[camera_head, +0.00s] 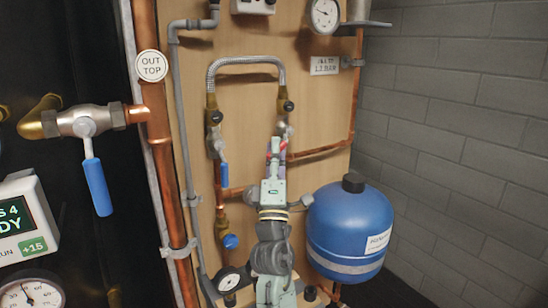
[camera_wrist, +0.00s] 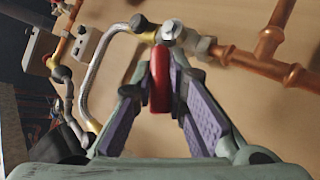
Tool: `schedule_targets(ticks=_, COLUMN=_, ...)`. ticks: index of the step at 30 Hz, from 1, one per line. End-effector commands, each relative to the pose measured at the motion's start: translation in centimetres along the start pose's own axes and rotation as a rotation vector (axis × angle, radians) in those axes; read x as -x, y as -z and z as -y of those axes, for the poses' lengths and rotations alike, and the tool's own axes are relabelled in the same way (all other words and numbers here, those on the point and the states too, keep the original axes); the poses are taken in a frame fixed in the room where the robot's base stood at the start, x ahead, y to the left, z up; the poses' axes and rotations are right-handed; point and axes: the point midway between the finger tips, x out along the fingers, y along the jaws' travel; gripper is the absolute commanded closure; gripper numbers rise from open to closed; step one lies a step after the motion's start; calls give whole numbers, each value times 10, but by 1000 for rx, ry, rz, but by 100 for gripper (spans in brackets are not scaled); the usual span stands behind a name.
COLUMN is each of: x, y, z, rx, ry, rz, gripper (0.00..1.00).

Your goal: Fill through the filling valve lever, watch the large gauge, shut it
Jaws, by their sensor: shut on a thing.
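The filling valve lever is red (camera_wrist: 160,82) and hangs from its metal valve body (camera_wrist: 172,32) in the wrist view. My gripper (camera_wrist: 164,72) is shut on this lever, with a purple-padded finger on each side. In the head view my gripper (camera_head: 276,150) reaches up to the valve below the right end of a braided hose (camera_head: 246,61), and mostly hides the lever. The large gauge (camera_head: 324,14) is at the top of the board with a white face; its needle is too small to read surely. A small label (camera_head: 324,66) below it seems to give a fill pressure.
A blue-levered valve (camera_head: 224,174) is left of my gripper. A blue tank (camera_head: 350,230) stands close on the right. A small gauge (camera_head: 229,280) is low on the board. Another blue-levered valve (camera_head: 97,187) and a grey pipe (camera_head: 183,120) are at left.

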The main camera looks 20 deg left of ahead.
Motion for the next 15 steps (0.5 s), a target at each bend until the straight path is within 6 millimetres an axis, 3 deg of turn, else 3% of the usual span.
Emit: schedule_targets(ticks=15, x=3, y=-3, z=6, rx=79, ry=-77, rz=-73, gripper=100)
